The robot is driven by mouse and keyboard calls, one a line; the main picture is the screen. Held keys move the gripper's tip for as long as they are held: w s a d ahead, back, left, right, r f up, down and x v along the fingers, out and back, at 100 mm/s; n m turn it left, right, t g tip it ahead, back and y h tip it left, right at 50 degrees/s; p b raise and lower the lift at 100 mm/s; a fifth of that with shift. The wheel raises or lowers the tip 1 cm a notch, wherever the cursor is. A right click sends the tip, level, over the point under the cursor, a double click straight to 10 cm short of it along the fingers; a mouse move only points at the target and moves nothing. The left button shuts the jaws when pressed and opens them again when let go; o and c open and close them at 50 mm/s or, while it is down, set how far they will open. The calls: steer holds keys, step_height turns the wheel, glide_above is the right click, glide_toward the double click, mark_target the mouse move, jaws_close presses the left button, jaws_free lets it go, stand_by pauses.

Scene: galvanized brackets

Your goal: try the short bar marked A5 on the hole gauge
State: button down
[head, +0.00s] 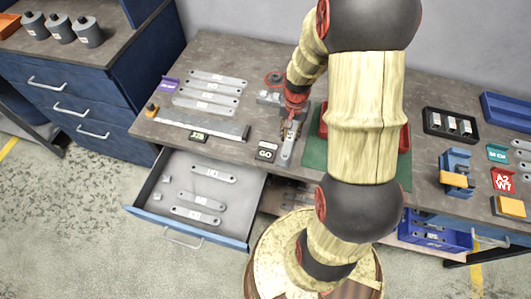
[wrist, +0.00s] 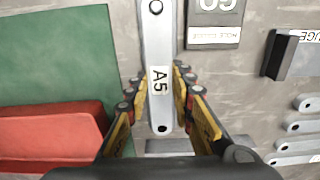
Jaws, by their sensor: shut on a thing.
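The short bar marked A5 (wrist: 158,80) is a pale grey metal strip with rounded ends and a hole near each end. My gripper (wrist: 158,92) is shut on it, with a finger on each long side around the A5 label. In the head view the bar (head: 287,150) points toward the table's front edge, below my gripper (head: 291,124). I cannot tell whether it touches the table. A dark plate marked GO (head: 266,152) lies just left of the bar; in the wrist view the plate (wrist: 214,35) carries a hole gauge label, upside down.
Several long bars (head: 212,92) lie at the back left, behind a long gauge rail (head: 205,125). A green mat (head: 314,150) with a red tray (wrist: 50,130) is to the right, partly hidden by my arm. An open drawer (head: 150,214) with several bars juts out front left.

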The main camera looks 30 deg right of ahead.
steer(key=c, duration=1.5)
jaws_free()
steer(key=shift+o, duration=0.2)
step_height(320, 180, up, 12)
steer(key=s+a+r+n+t, duration=0.2)
steer(key=s+a+r+n, duration=0.2)
steer(key=s+a+r, duration=0.2)
steer(key=s+a+r+n+t, duration=0.3)
steer(key=s+a+r+n, duration=0.2)
steer(key=a+r, duration=0.6)
steer(key=a, duration=0.3)
steer(key=shift+s+n+t, duration=0.3)
steer(key=shift+s, duration=0.1)
steer(key=shift+r, duration=0.1)
